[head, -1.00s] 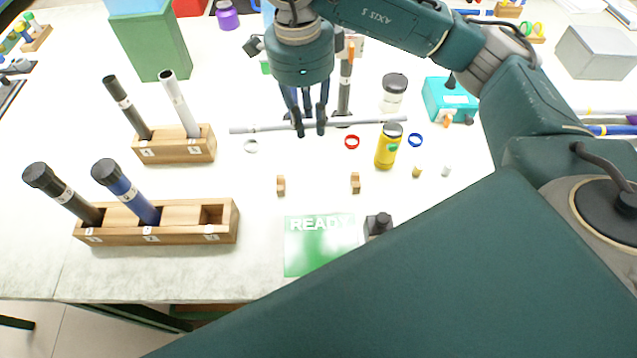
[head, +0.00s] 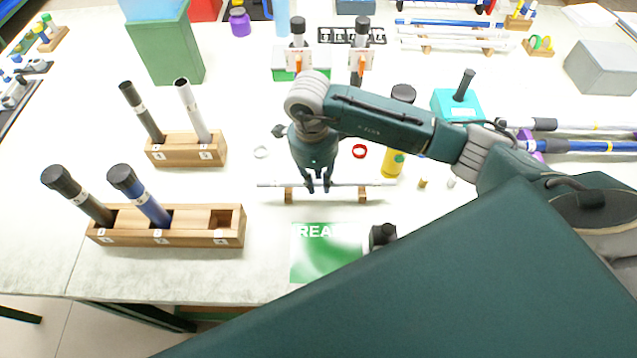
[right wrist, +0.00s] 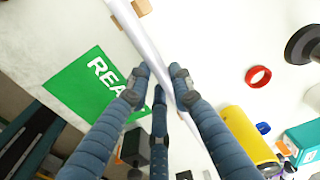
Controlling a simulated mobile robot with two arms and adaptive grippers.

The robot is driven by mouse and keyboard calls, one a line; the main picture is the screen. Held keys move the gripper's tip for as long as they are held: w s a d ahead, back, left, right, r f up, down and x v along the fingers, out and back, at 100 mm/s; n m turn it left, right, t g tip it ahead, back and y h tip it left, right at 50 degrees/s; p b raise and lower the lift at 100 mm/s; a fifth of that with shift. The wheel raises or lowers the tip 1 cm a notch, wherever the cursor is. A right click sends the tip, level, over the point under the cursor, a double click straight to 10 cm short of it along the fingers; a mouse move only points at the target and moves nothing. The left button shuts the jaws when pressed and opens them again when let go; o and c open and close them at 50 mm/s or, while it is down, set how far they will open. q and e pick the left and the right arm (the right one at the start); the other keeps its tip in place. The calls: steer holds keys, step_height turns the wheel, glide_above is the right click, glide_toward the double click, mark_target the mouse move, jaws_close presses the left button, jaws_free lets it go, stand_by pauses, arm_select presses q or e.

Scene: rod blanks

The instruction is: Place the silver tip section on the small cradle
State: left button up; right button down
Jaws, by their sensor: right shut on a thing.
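The silver tip section (head: 340,184) is a thin, light grey rod lying level from left to right in the head view. My right gripper (head: 319,186) points down and is shut on it near its middle. The small cradle (head: 288,194) is a pair of small wooden blocks. The rod spans both blocks, at or just above their tops; I cannot tell whether it touches. In the right wrist view the rod (right wrist: 135,28) runs between the fingers (right wrist: 162,84), with one wooden block (right wrist: 142,8) beside it. My left gripper is not in view.
A green READY mat (head: 318,262) and a black-topped device (head: 382,236) lie in front of the cradle. A red ring (head: 359,151) and a yellow bottle (head: 394,163) are behind it. Wooden racks with upright tubes (head: 170,238) stand to the left.

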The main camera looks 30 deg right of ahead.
step_height(320, 180, down, 2)
steer(key=shift+f, duration=0.15)
steer(key=shift+f, duration=0.25)
steer(key=c, duration=1.5)
jaws_free()
steer(key=shift+r, duration=0.1)
steer(key=shift+c, duration=0.2)
steer(key=shift+r, duration=0.15)
